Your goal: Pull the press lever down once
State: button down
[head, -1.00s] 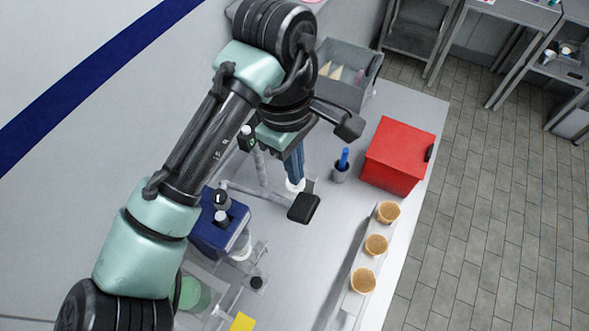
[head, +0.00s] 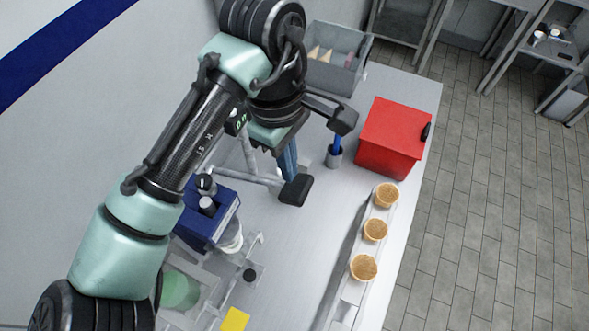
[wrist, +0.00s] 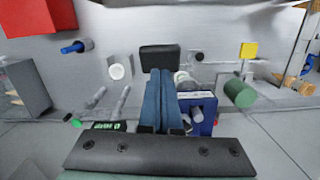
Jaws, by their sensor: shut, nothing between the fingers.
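My gripper (head: 289,172) points down over the worktable, its blue fingers together and empty. In the wrist view, the shut fingers (wrist: 160,100) end at a black pad (wrist: 160,58). The black pad (head: 295,190) lies at the end of a grey rod (head: 245,177) and looks like the press lever's handle. The fingertips overlap the pad in both views; I cannot tell whether they touch it. A blue machine (head: 205,225) stands left of the pad, with a clear cup under its front; its link to the rod is partly hidden by my arm.
A red box (head: 393,140), a pen holder (head: 333,158) and a grey bin (head: 335,75) stand on the far side. A rack with several brown-topped cups (head: 364,267) runs along the right edge. A yellow note (head: 235,320) lies in front. The table between pad and rack is clear.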

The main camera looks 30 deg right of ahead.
aim_at(289, 185)
jog(key=shift+f+b, duration=0.55)
jog(key=shift+f, duration=0.4)
jog(key=shift+s+f+b, duration=0.1)
jog(key=shift+f+b, duration=0.85)
jog(key=shift+f, duration=1.25)
jog(key=shift+r, duration=0.1)
jog(key=shift+w+a+r+p, duration=0.25)
jog(key=shift+w+p, duration=0.2)
jog(key=shift+w+a+r+p, duration=0.2)
jog(key=shift+w+r+p, duration=0.05)
jog(key=shift+w+p, duration=0.2)
jog(key=shift+w+a, duration=0.3)
jog(key=shift+w, duration=0.15)
jog(key=shift+f, duration=0.1)
